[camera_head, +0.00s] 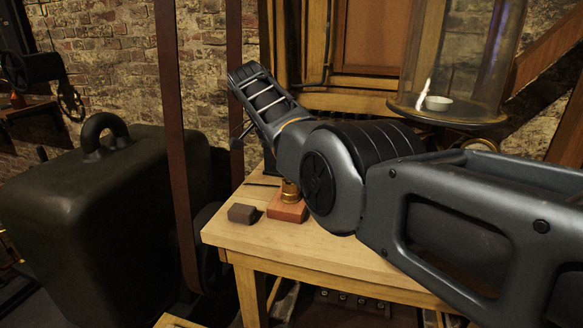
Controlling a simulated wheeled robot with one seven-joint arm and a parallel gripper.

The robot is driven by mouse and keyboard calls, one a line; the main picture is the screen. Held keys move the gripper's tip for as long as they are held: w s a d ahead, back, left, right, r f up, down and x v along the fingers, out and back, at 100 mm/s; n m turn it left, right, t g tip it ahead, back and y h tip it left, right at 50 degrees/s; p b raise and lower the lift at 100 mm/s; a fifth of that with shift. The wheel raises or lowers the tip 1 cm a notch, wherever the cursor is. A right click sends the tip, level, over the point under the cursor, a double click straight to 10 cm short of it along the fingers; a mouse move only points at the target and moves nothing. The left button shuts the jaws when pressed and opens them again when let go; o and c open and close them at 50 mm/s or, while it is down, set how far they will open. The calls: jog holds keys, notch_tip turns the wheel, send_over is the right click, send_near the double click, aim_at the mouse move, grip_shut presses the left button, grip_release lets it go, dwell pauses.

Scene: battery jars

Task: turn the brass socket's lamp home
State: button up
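A small brass socket (290,192) stands on a reddish-brown block (287,210) on the wooden table. My arm passes right beside and above it and hides part of it. I cannot make out a lamp in the socket. My arm reaches in from the right, bends over the table and rises to the upper left. My gripper's fingers cannot be made out; they are hidden behind the arm or too small to tell.
A dark small block (243,214) lies left of the reddish block on the table (300,241). A glass jar (465,55) with a white dish (437,103) stands at the back right. A large dark weight (90,225) and brown straps (176,130) are at left.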

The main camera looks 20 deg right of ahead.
dwell(0.3)
jog(key=o, duration=1.2)
jog(key=shift+o, duration=0.2)
